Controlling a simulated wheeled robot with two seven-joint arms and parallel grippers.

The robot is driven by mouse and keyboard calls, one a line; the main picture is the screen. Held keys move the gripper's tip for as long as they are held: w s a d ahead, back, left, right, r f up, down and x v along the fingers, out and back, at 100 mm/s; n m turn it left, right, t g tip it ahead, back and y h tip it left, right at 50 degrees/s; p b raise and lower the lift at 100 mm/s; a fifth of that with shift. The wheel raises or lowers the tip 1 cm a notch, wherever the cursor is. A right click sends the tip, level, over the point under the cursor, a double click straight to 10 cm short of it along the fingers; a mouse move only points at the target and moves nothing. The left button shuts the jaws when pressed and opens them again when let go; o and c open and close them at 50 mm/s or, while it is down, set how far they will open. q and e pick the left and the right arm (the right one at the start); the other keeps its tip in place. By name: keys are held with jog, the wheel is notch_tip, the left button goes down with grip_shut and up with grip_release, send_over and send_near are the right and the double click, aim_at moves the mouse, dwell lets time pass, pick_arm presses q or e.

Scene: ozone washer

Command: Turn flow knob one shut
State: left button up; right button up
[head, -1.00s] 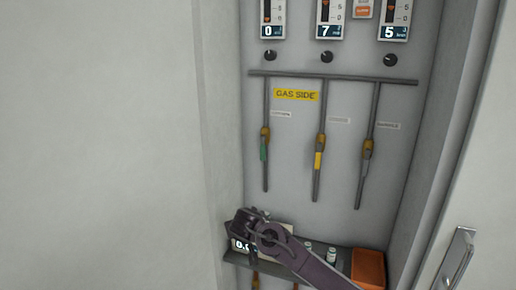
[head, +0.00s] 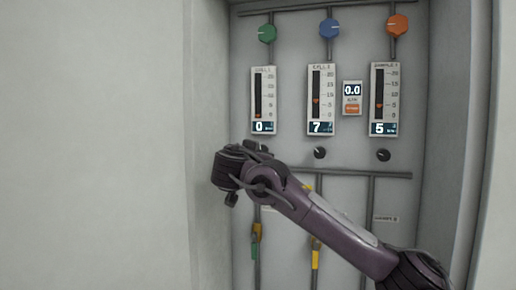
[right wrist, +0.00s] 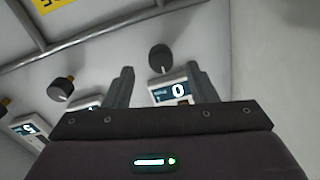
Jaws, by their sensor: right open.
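Flow knob one (right wrist: 160,57) is a small black knob with a white mark, below the leftmost flow meter (head: 263,98), whose display reads 0. My right gripper (right wrist: 160,67) is open and empty in the right wrist view. Its two fingers stand either side of the knob in the picture, with the knob seemingly just beyond the tips; I see no contact. In the head view my right arm crosses the panel, and its wrist end largely hides the knob. My left gripper is not in view.
Two more black knobs, the middle one (head: 319,153) and the right one (head: 383,155), sit under meters reading 7 and 5. Green (head: 267,33), blue (head: 329,28) and orange (head: 397,24) knobs are above. A pipe (head: 385,174) runs below. The cabinet's left wall (head: 207,90) is close.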

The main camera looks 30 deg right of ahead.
jog(key=p+x, duration=0.2)
jog(key=x, duration=0.3)
jog(key=c, duration=1)
jog(key=shift+f, duration=0.1)
